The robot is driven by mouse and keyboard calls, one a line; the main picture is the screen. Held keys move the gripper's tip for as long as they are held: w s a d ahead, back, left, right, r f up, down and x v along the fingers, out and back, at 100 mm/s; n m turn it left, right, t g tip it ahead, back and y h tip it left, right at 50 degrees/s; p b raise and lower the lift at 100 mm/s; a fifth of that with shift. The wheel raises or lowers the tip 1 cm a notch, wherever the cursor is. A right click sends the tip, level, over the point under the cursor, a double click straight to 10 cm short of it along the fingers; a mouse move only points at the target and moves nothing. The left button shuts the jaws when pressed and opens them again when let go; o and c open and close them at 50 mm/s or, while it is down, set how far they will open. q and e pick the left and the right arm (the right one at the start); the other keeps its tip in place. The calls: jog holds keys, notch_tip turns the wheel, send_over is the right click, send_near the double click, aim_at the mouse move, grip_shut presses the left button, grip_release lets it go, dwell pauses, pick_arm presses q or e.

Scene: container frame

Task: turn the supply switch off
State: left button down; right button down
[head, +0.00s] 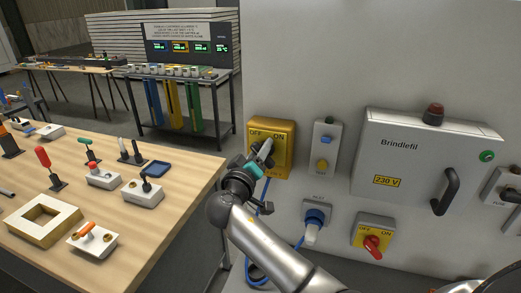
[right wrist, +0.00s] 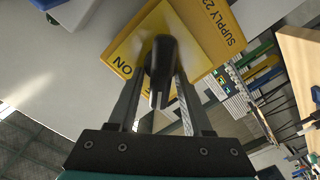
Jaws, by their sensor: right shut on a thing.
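The supply switch is a yellow box (head: 283,137) on the grey wall panel, marked OFF at its upper left and ON at its upper right. In the head view my right gripper (head: 262,157) covers the lower left of the box and hides much of the handle. I cannot tell exactly which mark the handle points at. My left gripper is not in view.
Right of the switch are a small button box (head: 323,147), a blue plug and socket (head: 314,217), a red rotary switch (head: 372,243) and the Brindlefil cabinet (head: 412,157). A wooden table (head: 140,232) with switches and tools stands left. A blue cable hangs below.

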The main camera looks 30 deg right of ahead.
jog(key=shift+n, duration=0.4)
jog(key=c, duration=0.7)
grip_release()
jog(key=shift+a, duration=0.1)
jog(key=shift+b+v, duration=1.75)
jog(key=shift+v, duration=5.8)
jog(key=shift+s, duration=0.1)
